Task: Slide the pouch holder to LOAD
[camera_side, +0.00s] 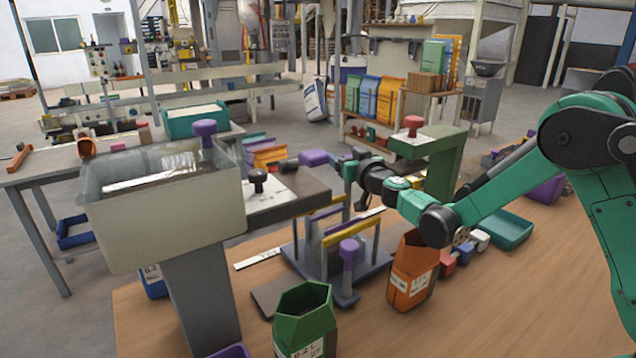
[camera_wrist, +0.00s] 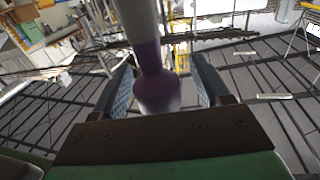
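The pouch holder seems to be the grey-purple frame (camera_side: 369,274) with yellow and purple bars and an upright purple knob (camera_side: 348,252), standing on the wooden table. My gripper (camera_side: 338,165) is above and behind this frame, apart from its knob. A horizontal purple handle (camera_side: 314,158) on a grey rod lies just left of my gripper. In the wrist view, a purple handle (camera_wrist: 157,92) stands between my two spread fingers (camera_wrist: 165,88), with gaps at its sides. No LOAD lettering is readable; a white marked strip (camera_side: 258,258) lies left of the frame.
A hopper (camera_side: 165,222) with a purple knob stands at left, beside a grey arm with a black knob (camera_side: 258,181). Green (camera_side: 303,315) and orange (camera_side: 411,275) pouches stand in front. A green post with a red button (camera_side: 413,127) is behind. Table at right front is clear.

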